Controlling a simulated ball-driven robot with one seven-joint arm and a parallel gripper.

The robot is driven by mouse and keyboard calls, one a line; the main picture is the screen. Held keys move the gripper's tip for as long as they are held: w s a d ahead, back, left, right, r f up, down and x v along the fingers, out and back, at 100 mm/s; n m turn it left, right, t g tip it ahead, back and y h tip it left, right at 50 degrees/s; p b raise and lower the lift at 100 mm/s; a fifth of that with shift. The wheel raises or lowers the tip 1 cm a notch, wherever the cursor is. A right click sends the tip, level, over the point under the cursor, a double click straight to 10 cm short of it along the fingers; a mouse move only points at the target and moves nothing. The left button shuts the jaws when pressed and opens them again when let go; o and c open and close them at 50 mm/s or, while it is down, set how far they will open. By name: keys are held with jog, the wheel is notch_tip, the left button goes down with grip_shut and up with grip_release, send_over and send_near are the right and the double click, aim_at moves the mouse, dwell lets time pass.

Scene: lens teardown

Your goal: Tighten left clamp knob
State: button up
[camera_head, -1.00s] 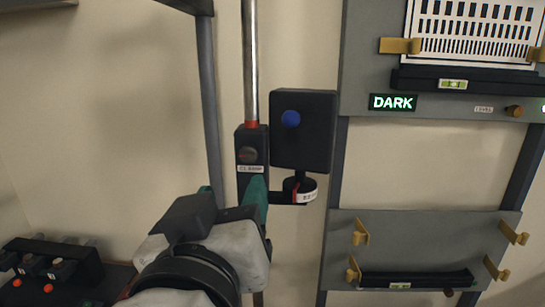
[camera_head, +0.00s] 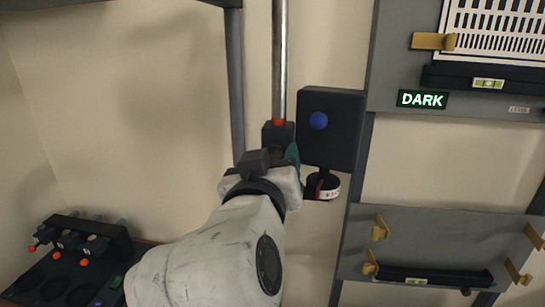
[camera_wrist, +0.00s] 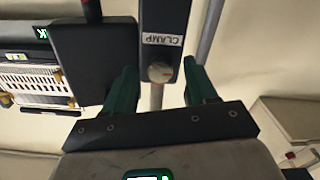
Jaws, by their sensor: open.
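The clamp (camera_head: 278,131) is a dark block on a vertical metal rod, with a red collar on top. In the wrist view the clamp body (camera_wrist: 161,22) appears upside down with a white CLAMP label. Its round, grey knob (camera_wrist: 160,72) faces the wrist camera. My gripper (camera_wrist: 159,70) is open, with one green finger on each side of the knob and visible gaps between. Whether the fingertips reach the knob's depth is unclear. In the head view my gripper (camera_head: 291,154) is in front of the clamp and hides the knob.
A black box with a blue dot (camera_head: 331,130) is close right of the clamp, above a labelled round part (camera_head: 322,186). A grey frame with a DARK sign (camera_head: 422,99) stands farther right. A black tray (camera_head: 60,280) is at lower left. The wall left of the rod is bare.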

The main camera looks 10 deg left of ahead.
jog(key=c, duration=1.1)
jog(key=shift+o, duration=0.2)
jog(key=shift+f+m+b, duration=0.1)
jog(key=shift+m+b, duration=0.2)
jog(key=shift+b, duration=0.2)
jog(key=m+b, duration=0.2)
jog(key=b, duration=0.1)
jog(key=shift+f+b, duration=0.2)
jog(key=shift+b, duration=0.2)
jog(key=m+b, duration=0.5)
jog(key=b, duration=0.1)
jog(key=shift+a+m, duration=0.1)
jog(key=shift+m, duration=0.3)
jog(key=m+b, duration=0.4)
jog(key=m, duration=0.1)
jog(key=shift+r, duration=0.1)
jog(key=shift+r+m+b, duration=0.15)
jog(key=shift+m+b, duration=1.2)
jog(key=shift+m, duration=0.85)
